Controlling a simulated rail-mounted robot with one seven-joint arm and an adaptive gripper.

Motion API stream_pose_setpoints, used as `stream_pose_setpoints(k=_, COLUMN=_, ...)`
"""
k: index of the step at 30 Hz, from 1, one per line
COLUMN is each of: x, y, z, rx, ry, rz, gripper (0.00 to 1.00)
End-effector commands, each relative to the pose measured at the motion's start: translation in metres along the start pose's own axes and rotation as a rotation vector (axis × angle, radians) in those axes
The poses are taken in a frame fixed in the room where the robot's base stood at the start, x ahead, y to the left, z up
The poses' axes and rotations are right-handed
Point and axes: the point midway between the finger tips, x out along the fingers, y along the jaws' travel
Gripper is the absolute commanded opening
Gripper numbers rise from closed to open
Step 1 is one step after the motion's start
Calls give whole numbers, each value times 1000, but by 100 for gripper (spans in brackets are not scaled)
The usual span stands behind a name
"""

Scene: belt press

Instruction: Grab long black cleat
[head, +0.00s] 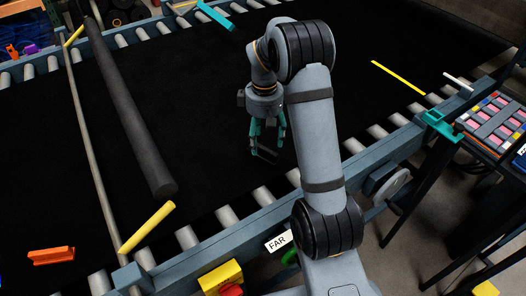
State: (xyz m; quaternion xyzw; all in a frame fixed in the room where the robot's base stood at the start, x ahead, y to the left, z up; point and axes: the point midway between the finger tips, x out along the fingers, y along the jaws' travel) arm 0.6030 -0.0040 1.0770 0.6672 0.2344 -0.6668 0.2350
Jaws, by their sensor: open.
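A long black round bar (128,108), the only long black piece that I can make out as the cleat, lies across the dark belt (350,120) in the left half of the head view. It runs from the far left down to its near end, close to the front rollers. My gripper (266,148) has teal fingers and points down over the belt, right of the bar. Its fingers are apart and nothing shows between them. It is clear of the bar.
A thin grey rod (88,140) with yellow ends runs left of the bar. A yellow strip (398,77) lies on the belt at right. Blue-grey frame rails with rollers border the belt. A tray of coloured pieces (497,122) stands at far right. The belt between bar and gripper is clear.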

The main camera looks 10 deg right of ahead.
Motion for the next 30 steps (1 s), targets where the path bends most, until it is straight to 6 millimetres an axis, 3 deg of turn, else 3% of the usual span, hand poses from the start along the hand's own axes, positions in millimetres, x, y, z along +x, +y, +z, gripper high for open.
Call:
stream_pose_setpoints(k=9, x=41, y=3, z=4, rx=2, ry=-3, rz=-3, gripper=62)
stream_pose_setpoints(k=17, x=45, y=4, z=3, rx=2, ry=0, rz=-1, gripper=62)
stream_pose_setpoints(k=30, x=44, y=4, z=3, rx=2, ry=0, rz=-1, gripper=37)
